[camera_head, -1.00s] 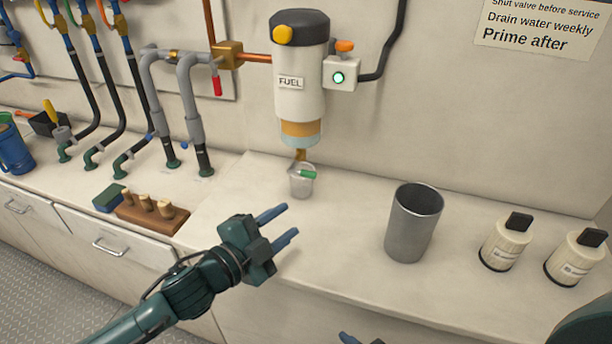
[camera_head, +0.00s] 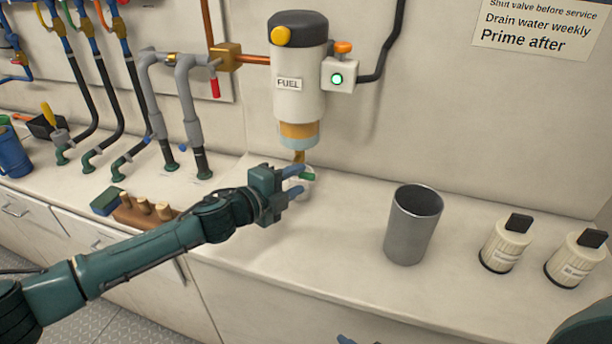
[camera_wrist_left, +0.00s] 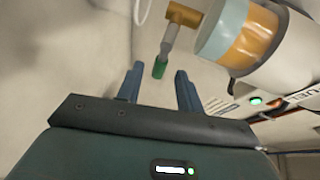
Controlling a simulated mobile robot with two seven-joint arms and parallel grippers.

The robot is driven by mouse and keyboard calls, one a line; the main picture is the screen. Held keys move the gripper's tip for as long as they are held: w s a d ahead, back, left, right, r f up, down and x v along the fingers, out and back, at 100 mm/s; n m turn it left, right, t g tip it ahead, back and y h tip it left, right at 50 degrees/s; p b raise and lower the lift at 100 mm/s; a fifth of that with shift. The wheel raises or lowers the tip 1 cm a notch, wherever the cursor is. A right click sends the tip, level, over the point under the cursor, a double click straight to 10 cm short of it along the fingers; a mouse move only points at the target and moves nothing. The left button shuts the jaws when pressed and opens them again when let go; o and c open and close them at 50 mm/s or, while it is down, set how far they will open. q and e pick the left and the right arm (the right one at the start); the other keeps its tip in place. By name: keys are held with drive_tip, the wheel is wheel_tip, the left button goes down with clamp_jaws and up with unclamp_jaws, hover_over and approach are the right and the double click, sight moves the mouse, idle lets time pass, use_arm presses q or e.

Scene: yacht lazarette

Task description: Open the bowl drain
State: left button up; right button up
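The bowl drain (camera_head: 299,156) is a small brass fitting under the clear and amber bowl (camera_head: 300,135) of the white fuel filter (camera_head: 299,75). Its lever has a green tip (camera_wrist_left: 159,69). My left gripper (camera_head: 301,181) is open and empty, just below the drain and in front of a small pale cup (camera_head: 308,186), which it partly hides. In the left wrist view, the green tip shows between the open fingers (camera_wrist_left: 159,78), near their ends; I see no contact. Only a blue fingertip of my right gripper (camera_head: 345,340) shows at the bottom edge.
A grey metal tumbler (camera_head: 412,228) stands right of the gripper, and two cream bottles (camera_head: 505,245) (camera_head: 577,258) stand farther right. The counter between gripper and tumbler is clear.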

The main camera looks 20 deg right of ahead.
sight(303, 177)
use_arm(q)
drive_tip(key=shift+x, duration=2)
drive_tip(key=shift+c, duration=0.5)
clamp_jaws()
